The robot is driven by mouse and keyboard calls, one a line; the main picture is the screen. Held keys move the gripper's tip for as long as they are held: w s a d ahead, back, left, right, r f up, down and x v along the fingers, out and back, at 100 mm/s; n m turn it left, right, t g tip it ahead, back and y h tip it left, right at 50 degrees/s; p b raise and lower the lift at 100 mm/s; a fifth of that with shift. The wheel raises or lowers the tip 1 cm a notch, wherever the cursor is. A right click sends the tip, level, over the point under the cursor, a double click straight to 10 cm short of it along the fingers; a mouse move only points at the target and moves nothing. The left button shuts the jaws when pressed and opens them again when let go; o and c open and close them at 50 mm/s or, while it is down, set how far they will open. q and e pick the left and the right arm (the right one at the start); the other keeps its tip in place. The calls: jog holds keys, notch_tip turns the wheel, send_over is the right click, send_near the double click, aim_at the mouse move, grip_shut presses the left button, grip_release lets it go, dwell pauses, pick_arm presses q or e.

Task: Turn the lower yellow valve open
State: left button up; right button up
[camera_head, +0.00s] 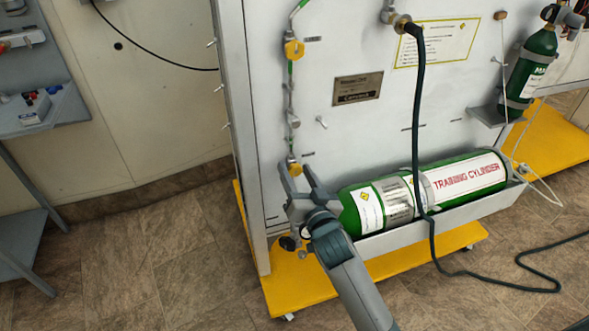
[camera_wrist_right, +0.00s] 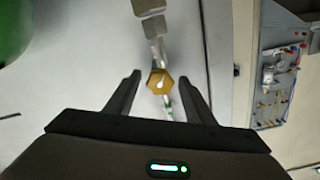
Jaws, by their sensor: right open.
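The lower yellow valve (camera_head: 293,167) sits on the thin vertical pipe at the left side of the white panel. My right gripper (camera_head: 298,180) is open in front of it, its fingers pointing up toward the panel. In the right wrist view, the yellow valve (camera_wrist_right: 160,83) shows between the two open fingers (camera_wrist_right: 160,77), with a visible gap on each side. No contact shows. A second, upper yellow valve (camera_head: 294,49) is higher on the same pipe. My left gripper is not in view.
A green training cylinder (camera_head: 395,203) lies in a tray right of my right gripper. A dark hose (camera_head: 417,120) hangs across the panel to the floor. The yellow base (camera_head: 300,290) lies below. A grey shelf unit (camera_head: 40,115) stands at the left, with clear floor between.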

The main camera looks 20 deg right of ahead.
jog(key=shift+w, duration=0.85)
